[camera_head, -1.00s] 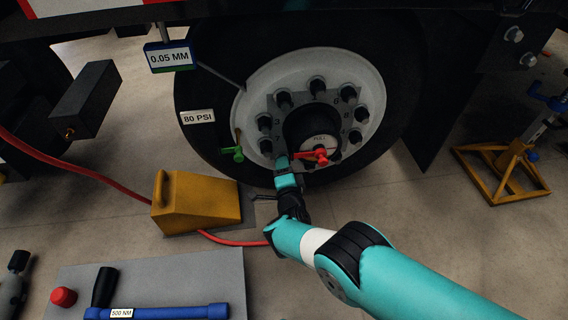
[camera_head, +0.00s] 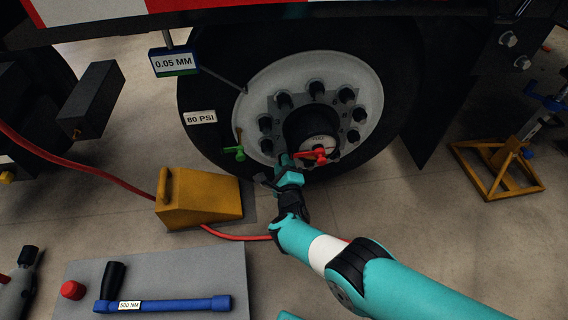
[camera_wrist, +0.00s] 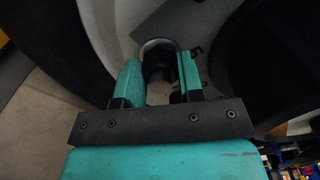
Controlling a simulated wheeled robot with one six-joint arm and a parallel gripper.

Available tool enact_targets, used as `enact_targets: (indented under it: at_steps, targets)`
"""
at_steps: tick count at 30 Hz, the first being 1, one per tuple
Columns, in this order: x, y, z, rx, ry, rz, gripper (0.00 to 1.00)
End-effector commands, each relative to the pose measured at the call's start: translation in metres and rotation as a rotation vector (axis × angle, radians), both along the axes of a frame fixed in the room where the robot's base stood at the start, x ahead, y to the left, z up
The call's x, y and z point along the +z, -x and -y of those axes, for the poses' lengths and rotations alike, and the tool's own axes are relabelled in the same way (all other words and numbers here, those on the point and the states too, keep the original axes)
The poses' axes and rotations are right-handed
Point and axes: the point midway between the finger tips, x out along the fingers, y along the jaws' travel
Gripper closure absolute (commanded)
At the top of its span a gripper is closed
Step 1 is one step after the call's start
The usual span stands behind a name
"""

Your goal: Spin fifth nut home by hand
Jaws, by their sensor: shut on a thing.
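The truck wheel has a pale rim (camera_head: 362,92) with a ring of dark nuts (camera_head: 316,88) on studs around a dark central hub (camera_head: 312,128). My gripper (camera_head: 285,164) is at the lower left of this ring, its teal fingers pointing at the wheel. In the wrist view, my gripper (camera_wrist: 159,76) is shut on a dark nut (camera_wrist: 157,64) that sits between the two fingers. How far the nut is along its stud is hidden. The lower studs are partly covered by my fingers.
A yellow wheel chock (camera_head: 200,198) stands at the left. A blue torque wrench (camera_head: 165,305) lies on a grey mat (camera_head: 225,265). A yellow stand (camera_head: 500,170) is at the right.

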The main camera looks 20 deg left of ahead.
Motion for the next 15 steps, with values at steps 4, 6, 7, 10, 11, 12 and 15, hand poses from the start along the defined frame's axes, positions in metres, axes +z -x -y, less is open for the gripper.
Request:
enact_targets:
  at_steps: [4,6,7,10,11,12,15]
  targets:
    - [-0.0025,0.0010,0.0015,0.000,-0.016,-0.014,0.89]
    - [-0.0026,0.0009,0.0015,-0.001,-0.020,-0.018,0.89]
    - [-0.0028,0.0009,0.0016,-0.001,-0.021,-0.019,0.89]
    - [-0.0029,0.0009,0.0015,-0.001,-0.024,-0.020,0.89]
    - [-0.0029,0.0009,0.0015,-0.001,-0.024,-0.020,0.89]
    - [-0.0029,0.0009,0.0015,-0.001,-0.023,-0.020,0.89]
    - [-0.0029,0.0009,0.0015,-0.001,-0.023,-0.020,0.89]
